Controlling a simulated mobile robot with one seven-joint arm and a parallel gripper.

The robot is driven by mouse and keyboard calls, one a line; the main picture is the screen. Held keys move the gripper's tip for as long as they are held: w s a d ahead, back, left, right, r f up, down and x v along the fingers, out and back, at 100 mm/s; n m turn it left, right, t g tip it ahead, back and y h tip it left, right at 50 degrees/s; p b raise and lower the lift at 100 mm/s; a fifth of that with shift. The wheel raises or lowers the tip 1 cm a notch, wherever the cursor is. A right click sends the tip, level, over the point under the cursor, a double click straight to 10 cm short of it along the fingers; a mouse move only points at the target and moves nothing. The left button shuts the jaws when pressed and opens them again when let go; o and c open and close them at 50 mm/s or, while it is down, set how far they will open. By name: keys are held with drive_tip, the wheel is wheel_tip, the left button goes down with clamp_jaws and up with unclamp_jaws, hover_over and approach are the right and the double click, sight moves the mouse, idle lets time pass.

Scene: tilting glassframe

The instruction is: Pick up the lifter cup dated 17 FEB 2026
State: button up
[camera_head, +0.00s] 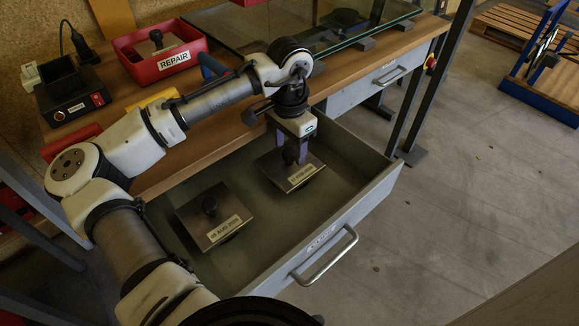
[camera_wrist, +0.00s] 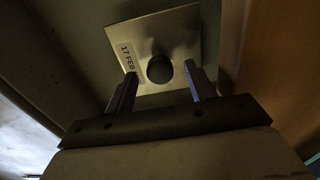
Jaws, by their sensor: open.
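The lifter cup dated 17 FEB (camera_wrist: 150,40) is a square metal plate with a round dark knob (camera_wrist: 159,69) and a pale date label. In the wrist view my open fingers (camera_wrist: 158,92) stand on either side of the knob, with gaps visible on both sides. I cannot tell how far the fingertips are above the plate. A second lifter cup (camera_head: 214,215), labelled 05 AUG 2026, lies to the left.
The drawer's front wall with its handle (camera_head: 328,258) and its right side wall (camera_head: 385,180) stand around the cups. The wooden bench edge (camera_head: 195,165) is behind. A red REPAIR bin (camera_head: 160,50) holds another cup. A glass pane (camera_head: 290,30) lies on the bench.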

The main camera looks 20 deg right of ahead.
drive_tip(key=shift+f, duration=0.3)
clamp_jaws()
drive_tip(key=shift+r, duration=0.1)
